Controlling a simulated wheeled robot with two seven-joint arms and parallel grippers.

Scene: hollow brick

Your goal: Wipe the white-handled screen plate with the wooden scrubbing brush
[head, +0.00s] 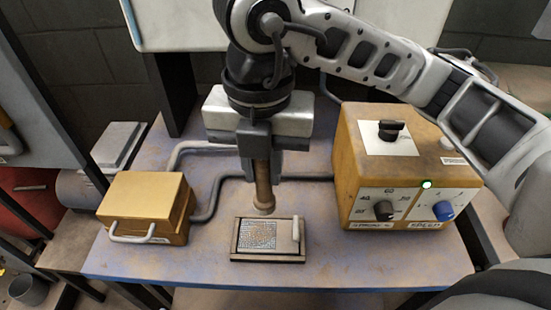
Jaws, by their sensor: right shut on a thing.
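The screen plate (257,235) lies flat in a brown frame near the front middle of the table, in the head view. Its upright white handle (296,232) is at its right end. My right gripper (262,158) points down above the plate's back edge and is shut on the wooden scrubbing brush (264,188). The brush hangs upright with its wide end down, near the back edge of the plate. I cannot tell whether it touches the plate. My left gripper is not in view.
A yellow control box (390,170) with knobs and a green light stands right of the plate. A tan box (145,200) with a pale handle stands at the left. Cables run across the back of the blue table (330,265). The table front is clear.

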